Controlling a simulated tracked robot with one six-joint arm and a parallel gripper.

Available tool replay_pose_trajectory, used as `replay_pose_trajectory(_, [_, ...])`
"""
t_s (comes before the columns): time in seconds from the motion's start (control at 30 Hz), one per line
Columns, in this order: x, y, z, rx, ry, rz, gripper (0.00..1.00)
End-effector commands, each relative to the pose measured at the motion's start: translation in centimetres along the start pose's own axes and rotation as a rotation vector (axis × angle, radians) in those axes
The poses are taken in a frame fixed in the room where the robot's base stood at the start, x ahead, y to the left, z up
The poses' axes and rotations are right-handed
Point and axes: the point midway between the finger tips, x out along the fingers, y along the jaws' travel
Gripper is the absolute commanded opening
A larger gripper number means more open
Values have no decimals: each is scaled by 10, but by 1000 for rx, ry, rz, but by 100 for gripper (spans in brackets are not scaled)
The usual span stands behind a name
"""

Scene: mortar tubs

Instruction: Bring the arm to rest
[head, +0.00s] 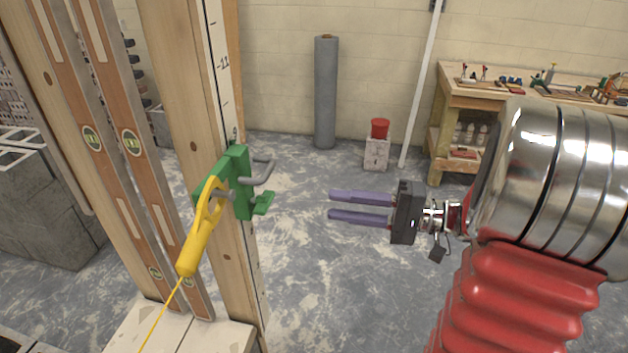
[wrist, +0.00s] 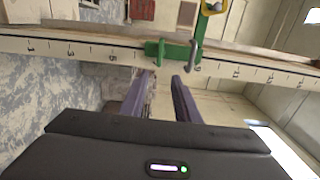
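My gripper (head: 332,205) points left in the head view, in mid-air to the right of a wooden post (head: 205,130). Its two purple fingers are apart with nothing between them. In the wrist view my gripper (wrist: 162,77) also shows a gap between its fingers. A green bracket (head: 238,180) is fixed on the post, and a clear space separates it from my fingertips. A yellow tool (head: 198,240) hangs on the bracket's grey peg with a yellow line running down from it. The green bracket (wrist: 170,50) is ahead of the fingers in the wrist view.
Spirit levels (head: 130,143) lean left of the post. Grey blocks (head: 40,200) stand at far left. A grey roll (head: 326,92), a red tub on a pale block (head: 377,152) and a workbench (head: 450,97) stand by the back wall. The floor (head: 330,290) below my gripper is clear.

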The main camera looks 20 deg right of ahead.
Motion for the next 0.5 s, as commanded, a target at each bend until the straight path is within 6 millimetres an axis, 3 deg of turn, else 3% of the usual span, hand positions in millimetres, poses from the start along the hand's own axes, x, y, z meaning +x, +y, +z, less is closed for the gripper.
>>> replay_pose_trajectory(0.33, [0,7,-3,67,12,28,29])
replay_pose_trajectory(0.5, [-3,52,9,236,4,193,29])
